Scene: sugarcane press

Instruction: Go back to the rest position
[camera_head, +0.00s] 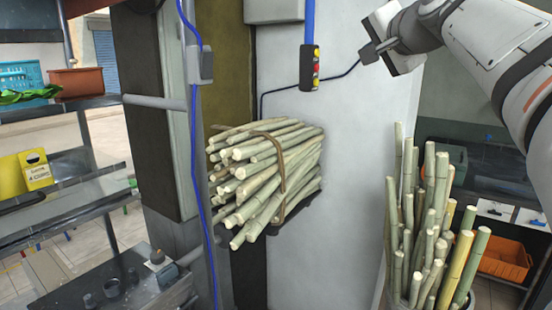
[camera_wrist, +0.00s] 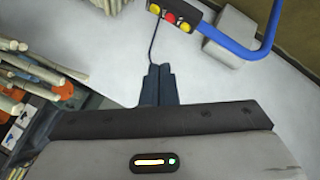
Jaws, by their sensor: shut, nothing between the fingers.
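My gripper (camera_wrist: 158,84) shows in the wrist view with its two dark fingers together and nothing between them. It points at a bare pale wall panel. In the head view my gripper (camera_head: 372,52) is at the upper right, raised beside the panel and pointing left. A hanging control box (camera_head: 309,68) with red and yellow buttons is left of it, apart from the fingers. The control box also shows at the top of the wrist view (camera_wrist: 174,16).
A bundle of cane (camera_head: 265,175) rests on a holder at the middle. Upright canes (camera_head: 430,230) stand in a container at lower right, below my arm. An orange crate (camera_head: 503,258) is behind them. Blue cable (camera_head: 193,110) runs down a post.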

